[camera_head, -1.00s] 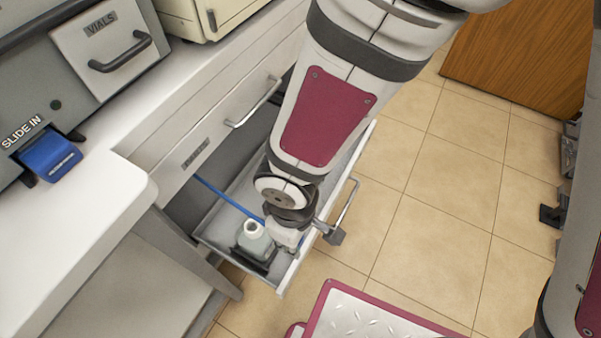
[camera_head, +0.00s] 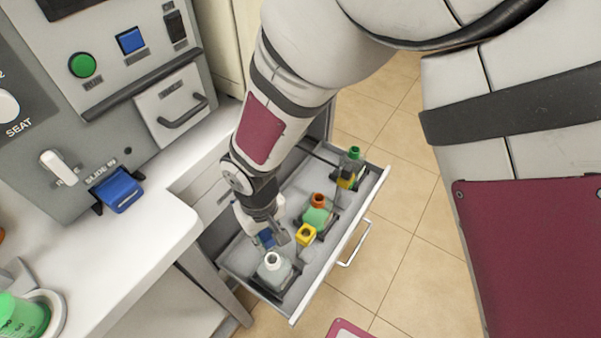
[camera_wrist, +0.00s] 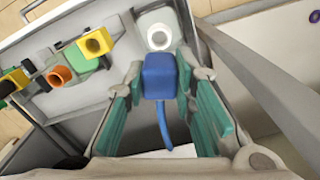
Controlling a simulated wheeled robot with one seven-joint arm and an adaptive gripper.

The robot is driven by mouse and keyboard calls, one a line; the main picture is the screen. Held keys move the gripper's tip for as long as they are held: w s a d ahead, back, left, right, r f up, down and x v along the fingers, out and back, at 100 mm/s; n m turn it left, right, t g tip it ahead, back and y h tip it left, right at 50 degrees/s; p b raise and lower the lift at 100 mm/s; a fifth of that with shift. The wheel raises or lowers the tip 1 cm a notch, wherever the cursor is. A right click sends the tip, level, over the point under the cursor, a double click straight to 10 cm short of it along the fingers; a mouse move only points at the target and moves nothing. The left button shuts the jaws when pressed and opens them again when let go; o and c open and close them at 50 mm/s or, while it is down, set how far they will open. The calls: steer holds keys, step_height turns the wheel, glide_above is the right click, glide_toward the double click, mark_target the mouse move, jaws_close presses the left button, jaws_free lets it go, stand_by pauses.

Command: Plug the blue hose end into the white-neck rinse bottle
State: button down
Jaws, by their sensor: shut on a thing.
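The white-neck rinse bottle (camera_head: 273,268) stands upright in a holder at the near end of the open drawer. It also shows at the top of the wrist view (camera_wrist: 158,28). My gripper (camera_head: 275,240) is inside the drawer, just behind the bottle. In the wrist view its green-padded fingers (camera_wrist: 160,80) are shut on the blue hose end (camera_wrist: 160,75), a blue block with a blue hose (camera_wrist: 163,125) trailing from it. The hose end is close to the bottle's neck but appears apart from it. The neck's opening is visible.
The drawer (camera_head: 345,222) also holds a yellow-topped piece (camera_head: 306,234), an orange-necked green bottle (camera_head: 318,207) and a green-capped bottle (camera_head: 354,154). The white counter (camera_head: 130,240) and machine with a blue slide (camera_head: 118,189) are at left.

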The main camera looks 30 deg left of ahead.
steer(key=shift+f+b, duration=1.95)
steer(key=shift+f, duration=0.95)
steer(key=shift+f+b, duration=1.65)
steer(key=shift+f, duration=0.25)
steer(key=c, duration=1.2)
jaws_free()
steer(key=shift+c, duration=0.2)
